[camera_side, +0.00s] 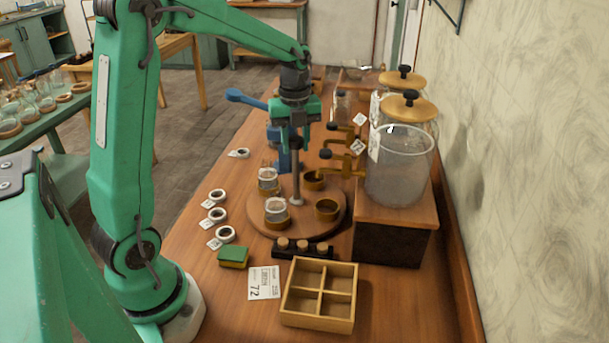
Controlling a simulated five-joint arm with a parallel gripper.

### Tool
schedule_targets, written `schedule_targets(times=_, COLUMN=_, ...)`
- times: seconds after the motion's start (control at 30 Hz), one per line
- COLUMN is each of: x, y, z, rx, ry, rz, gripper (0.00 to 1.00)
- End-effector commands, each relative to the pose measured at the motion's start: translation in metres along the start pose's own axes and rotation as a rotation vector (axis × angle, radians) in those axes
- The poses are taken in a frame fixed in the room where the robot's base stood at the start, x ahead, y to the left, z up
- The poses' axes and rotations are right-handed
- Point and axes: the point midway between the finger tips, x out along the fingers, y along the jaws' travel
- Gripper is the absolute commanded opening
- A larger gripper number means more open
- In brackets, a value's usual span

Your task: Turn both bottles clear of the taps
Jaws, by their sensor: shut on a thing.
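A round wooden turntable (297,222) lies on the bench with a metal post (296,180) at its centre. Two small glass bottles, the rear one (268,177) and the front one (277,207), sit in brass rings on its left half. Two brass rings on its right half, rear (314,179) and front (327,209), look empty. Two brass taps, front (345,164) and rear (344,131), reach left from the glass jars toward the right-hand rings; both bottles are left of them. My gripper (294,138) is shut on the dark knob (296,143) atop the post, its fingers partly hiding it.
In front are a corked rack (302,247), divided tray (320,292), green sponge (233,257) and card (264,282). Tape-like rings (217,214) lie left. A blue tool (245,98) is behind.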

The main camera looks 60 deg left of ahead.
Motion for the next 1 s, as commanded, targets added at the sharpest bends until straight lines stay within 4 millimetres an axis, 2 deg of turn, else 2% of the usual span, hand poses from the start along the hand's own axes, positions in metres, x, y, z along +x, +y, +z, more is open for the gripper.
schedule_targets(times=0.5, x=-0.0009, y=-0.0009, z=-0.0005, rx=0.383, ry=-0.002, rz=-0.001, gripper=0.10)
schedule_targets(times=0.8, x=-0.0009, y=-0.0009, z=-0.0004, rx=0.415, ry=-0.002, rz=-0.001, gripper=0.10)
schedule_targets(times=0.83, x=-0.0009, y=-0.0009, z=-0.0004, rx=0.415, ry=-0.002, rz=-0.001, gripper=0.35)
schedule_targets(times=1.0, x=-0.0006, y=-0.0006, z=-0.0003, rx=0.414, ry=-0.001, rz=-0.001, gripper=0.68)
